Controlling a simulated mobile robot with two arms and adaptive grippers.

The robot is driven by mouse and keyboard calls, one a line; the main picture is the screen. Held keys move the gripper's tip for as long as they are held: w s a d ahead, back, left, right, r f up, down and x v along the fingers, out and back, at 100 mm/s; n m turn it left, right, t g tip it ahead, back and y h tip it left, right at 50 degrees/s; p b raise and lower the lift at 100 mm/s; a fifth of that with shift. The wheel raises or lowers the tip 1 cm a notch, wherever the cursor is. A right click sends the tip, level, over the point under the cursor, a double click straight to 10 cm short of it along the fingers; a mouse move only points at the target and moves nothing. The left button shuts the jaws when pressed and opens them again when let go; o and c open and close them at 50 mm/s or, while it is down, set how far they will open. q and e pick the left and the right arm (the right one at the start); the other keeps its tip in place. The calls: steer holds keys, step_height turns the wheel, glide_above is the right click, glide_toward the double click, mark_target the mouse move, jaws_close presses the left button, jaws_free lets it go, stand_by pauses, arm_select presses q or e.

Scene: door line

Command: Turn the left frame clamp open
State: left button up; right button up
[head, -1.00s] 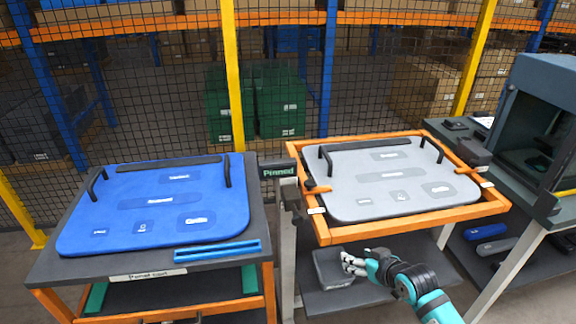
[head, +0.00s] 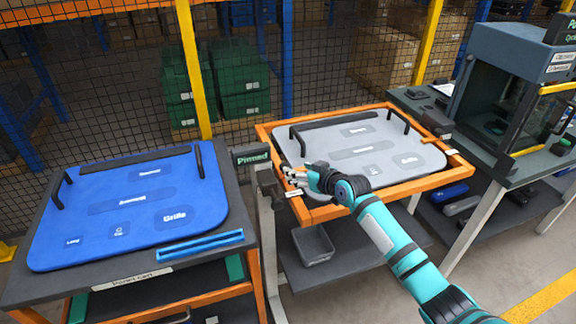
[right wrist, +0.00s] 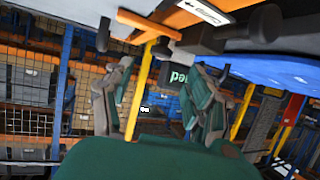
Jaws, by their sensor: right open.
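The orange frame (head: 408,187) holds a grey panel (head: 350,148) with dark handles. My right gripper (head: 288,178) is at the frame's left side, over the place of the left clamp, and mostly hides it in the head view. In the right wrist view, an orange clamp lever (right wrist: 148,24) shows at the top, near a white label (right wrist: 208,11). The fingers of my right gripper (right wrist: 160,100) stand apart below it, with nothing between them. I cannot tell whether a finger touches the lever. My left gripper is not in view.
A blue panel (head: 130,205) lies on a cart at left. A dark sign post (head: 250,156) stands between cart and frame, close to my right gripper. A grey bin (head: 313,246) sits on the shelf below. A dark cabinet (head: 510,85) stands at right. Mesh fencing runs behind.

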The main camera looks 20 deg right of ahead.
steer(key=x, duration=0.6)
steer(key=shift+w+a+f, duration=0.15)
steer(key=shift+w+f, duration=0.05)
steer(key=shift+w, duration=0.15)
jaws_close()
